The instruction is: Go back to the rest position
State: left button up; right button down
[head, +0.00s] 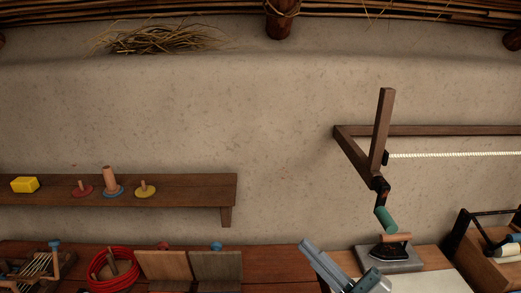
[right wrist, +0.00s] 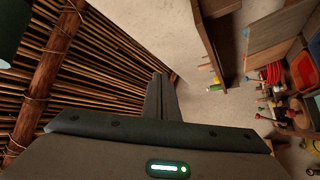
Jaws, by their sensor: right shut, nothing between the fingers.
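My right gripper (head: 308,245) comes up from the bottom edge of the head view, right of the middle, pointing up and to the left. Its fingers are together and hold nothing. In the right wrist view its closed fingers (right wrist: 158,95) stand in front of the plain wall and the cane roof. My left gripper is in neither view.
A flat iron (head: 390,250) on a grey slab stands just right of my right gripper. Above it, a green handle (head: 385,220) hangs from a wooden frame (head: 352,155). A shelf (head: 205,186), a red coil (head: 97,272) and boards (head: 165,265) are at left.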

jog(key=s+d+f+m+h, duration=0.1)
jog(key=d+f+m+h, duration=0.5)
jog(key=f+m+h, duration=0.15)
jog(key=s+d+f+m+h, duration=0.1)
jog(key=d+f+m+h, duration=0.4)
jog(key=f+m+h, duration=0.3)
jog(key=s+d+f+m+g, duration=0.1)
jog(key=s+f+m+g, duration=0.2)
jog(key=s+f+g, duration=1.4)
jog(key=s+f+t+b, duration=0.1)
jog(key=s+f, duration=0.2)
jog(key=f, duration=0.8)
jog(key=s+f+t, duration=0.1)
jog(key=s+f, duration=0.2)
jog(key=f, duration=0.9)
jog(key=s+f+t+b, duration=0.1)
jog(key=s+f, duration=0.2)
jog(key=f, duration=0.8)
jog(key=s+d+f+g+b, duration=0.1)
jog(key=s+d+f, duration=0.2)
jog(key=s+f, duration=1.4)
jog(key=shift+s+f+n, duration=0.35)
jog(key=shift+f+n, duration=0.1)
jog(key=shift+f, duration=0.1)
jog(key=shift+y, duration=0.25)
